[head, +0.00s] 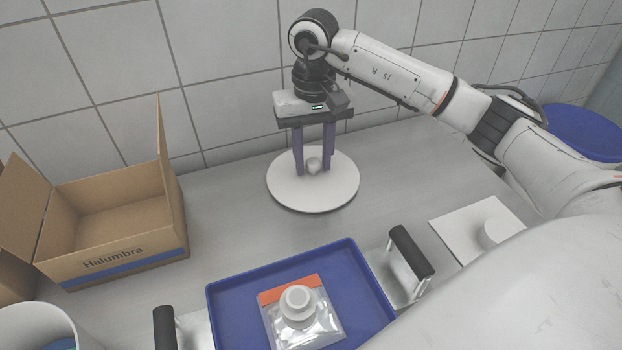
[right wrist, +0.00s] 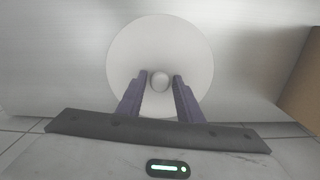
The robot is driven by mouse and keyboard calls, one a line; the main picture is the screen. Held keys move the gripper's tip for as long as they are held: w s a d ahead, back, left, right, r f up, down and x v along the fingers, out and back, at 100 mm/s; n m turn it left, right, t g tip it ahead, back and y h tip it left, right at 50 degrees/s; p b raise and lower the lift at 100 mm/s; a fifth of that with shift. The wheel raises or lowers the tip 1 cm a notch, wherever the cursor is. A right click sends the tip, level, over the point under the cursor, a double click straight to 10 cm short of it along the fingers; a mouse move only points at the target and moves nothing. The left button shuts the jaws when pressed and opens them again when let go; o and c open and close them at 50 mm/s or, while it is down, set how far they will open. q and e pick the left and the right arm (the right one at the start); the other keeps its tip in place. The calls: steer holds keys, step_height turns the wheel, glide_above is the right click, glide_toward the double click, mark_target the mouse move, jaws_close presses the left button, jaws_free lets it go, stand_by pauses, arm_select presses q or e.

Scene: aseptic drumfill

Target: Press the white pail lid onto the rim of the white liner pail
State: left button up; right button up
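The white pail lid (head: 285,195) is a round disc with a small knob in its middle. It lies flat on the grey bench near the tiled back wall, and it also shows in the right wrist view (right wrist: 125,50). My right gripper (head: 313,170) points down over the lid, its two purple fingers on either side of the knob (right wrist: 159,79). A gap shows between the fingers and the knob, so it is open. The white liner pail (head: 72,326) stands at the lower left, cut off by the picture edge, its open top showing. My left gripper is not in view.
An open cardboard box (head: 125,258) stands at the left. A blue tray (head: 228,302) with black handles holds a clear bag with an orange band and a white cap. A white plate with a round piece (head: 462,228) lies at the right. A blue round top (head: 580,130) stands behind my right arm.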

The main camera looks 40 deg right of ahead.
mark_target(313, 161)
steer(key=c, duration=0.8)
steer(key=shift+o, duration=0.2)
steer(key=shift+r+p, duration=1.65)
steer(key=shift+r, duration=0.9)
